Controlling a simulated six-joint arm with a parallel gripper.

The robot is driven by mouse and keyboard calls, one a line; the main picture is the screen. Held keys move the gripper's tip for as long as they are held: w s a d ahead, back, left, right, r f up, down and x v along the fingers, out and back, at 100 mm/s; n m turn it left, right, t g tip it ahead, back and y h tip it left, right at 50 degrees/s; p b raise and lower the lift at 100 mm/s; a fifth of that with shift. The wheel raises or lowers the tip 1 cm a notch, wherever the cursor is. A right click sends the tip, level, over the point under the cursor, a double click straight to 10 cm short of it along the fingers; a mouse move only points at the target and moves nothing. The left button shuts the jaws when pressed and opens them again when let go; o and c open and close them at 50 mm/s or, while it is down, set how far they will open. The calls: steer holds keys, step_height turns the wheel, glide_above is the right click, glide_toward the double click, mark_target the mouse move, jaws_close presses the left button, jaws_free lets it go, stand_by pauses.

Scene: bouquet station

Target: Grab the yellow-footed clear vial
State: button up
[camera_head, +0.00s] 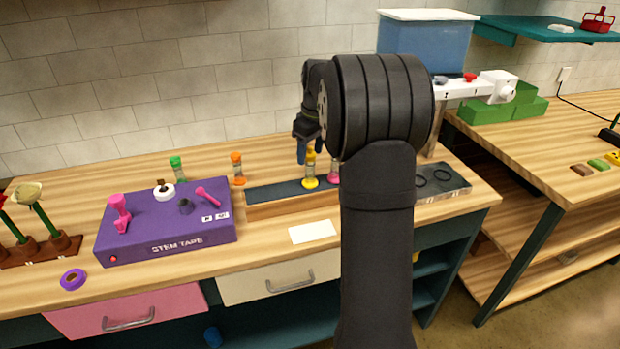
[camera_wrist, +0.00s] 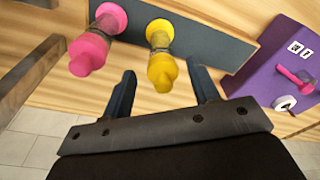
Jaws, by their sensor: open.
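The yellow-footed clear vial (camera_head: 310,182) stands upright on a dark strip at the back of the bench. In the wrist view the vial (camera_wrist: 161,68) shows its yellow cap toward me, its clear body and its yellow foot behind. My gripper (camera_head: 305,153) points down over this vial, and one finger partly hides its top side. In the wrist view my gripper (camera_wrist: 163,75) is open, with the yellow cap between the fingertips in the picture and a gap on both sides. How deep the fingers reach is hard to tell.
A pink-capped vial (camera_wrist: 89,50) stands close beside the yellow one. A green vial (camera_head: 178,167) and an orange vial (camera_head: 238,170) stand further left. A purple stem tape box (camera_head: 168,232) is at the left. A white card (camera_head: 312,232) lies in front.

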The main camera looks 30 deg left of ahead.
mark_target(310, 170)
steer(key=f, duration=0.4)
steer(key=shift+s+a, duration=0.1)
steer(key=shift+s, duration=0.1)
jaws_close()
